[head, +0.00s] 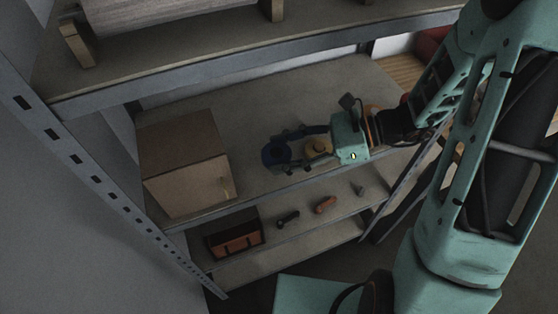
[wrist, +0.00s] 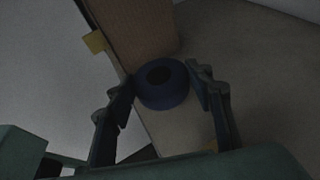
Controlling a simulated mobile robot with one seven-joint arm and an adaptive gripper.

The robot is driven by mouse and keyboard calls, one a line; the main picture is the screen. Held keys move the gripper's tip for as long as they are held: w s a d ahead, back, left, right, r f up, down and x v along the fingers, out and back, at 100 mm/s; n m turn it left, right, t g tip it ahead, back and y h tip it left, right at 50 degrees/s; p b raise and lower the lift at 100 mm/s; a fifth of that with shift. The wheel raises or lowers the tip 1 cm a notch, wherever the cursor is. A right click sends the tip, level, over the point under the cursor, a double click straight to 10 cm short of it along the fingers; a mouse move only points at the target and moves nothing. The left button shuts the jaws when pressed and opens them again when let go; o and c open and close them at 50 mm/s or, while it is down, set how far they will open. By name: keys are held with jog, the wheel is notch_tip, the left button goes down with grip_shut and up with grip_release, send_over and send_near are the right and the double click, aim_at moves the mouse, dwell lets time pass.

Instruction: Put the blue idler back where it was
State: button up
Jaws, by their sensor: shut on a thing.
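The blue idler (head: 275,154) is a dark blue ring-shaped roller with a dark centre hole. It is at the middle shelf, right of the cardboard box, near the shelf's front edge. My gripper (head: 283,148) reaches in from the right and is shut on it. In the wrist view the idler (wrist: 162,92) sits between the two fingertips of my gripper (wrist: 163,82), close to the box. I cannot tell whether it touches the shelf or is held just above it.
The cardboard box (head: 183,165) stands on the middle shelf (head: 225,98) at left. A yellow-orange part (head: 318,145) shows by my fingers. The upper shelf (head: 200,58) runs overhead. The middle shelf's back is clear.

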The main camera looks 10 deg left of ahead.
aim_at(279, 161)
jog(key=shift+a+f, duration=0.2)
jog(key=shift+a, duration=0.05)
jog(key=f, duration=0.3)
jog(key=shift+w+a, duration=0.1)
jog(key=shift+a, duration=0.2)
jog(key=shift+f, duration=0.4)
jog(key=shift+f, duration=0.1)
jog(key=shift+f+b, duration=0.15)
jog(key=shift+b, duration=0.2)
jog(key=o, duration=1.3)
jog(key=shift+o, duration=0.2)
jog(key=shift+r, duration=0.2)
